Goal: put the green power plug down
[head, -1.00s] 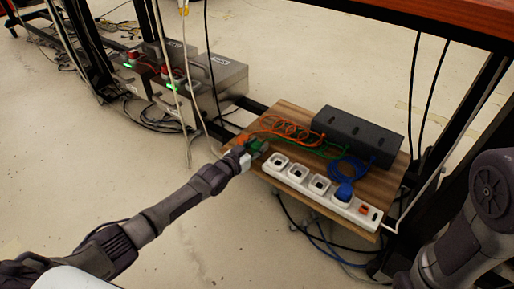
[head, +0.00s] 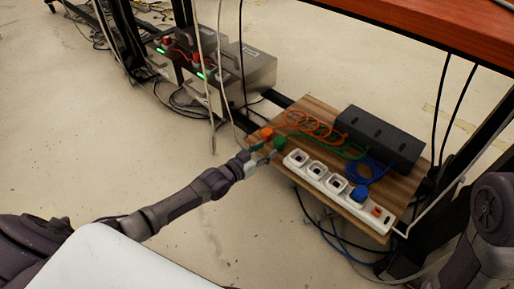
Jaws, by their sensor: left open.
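The green power plug (head: 279,142) rests at the left end of the wooden board (head: 322,112), its green cord running right toward the black box. My left gripper (head: 264,153) is open, close beside the green plug on its near left side. Whether a finger still touches the plug is too small to tell. The orange plug (head: 267,133) lies just behind and left of it. The white power strip (head: 335,187) runs along the board's front edge, with the blue plug (head: 358,194) in one socket. My right gripper is out of view.
A black box (head: 378,139) sits at the back of the board, with orange (head: 313,124) and blue cord coils before it. My right arm fills the lower right. White and black cables hang near the board's left side.

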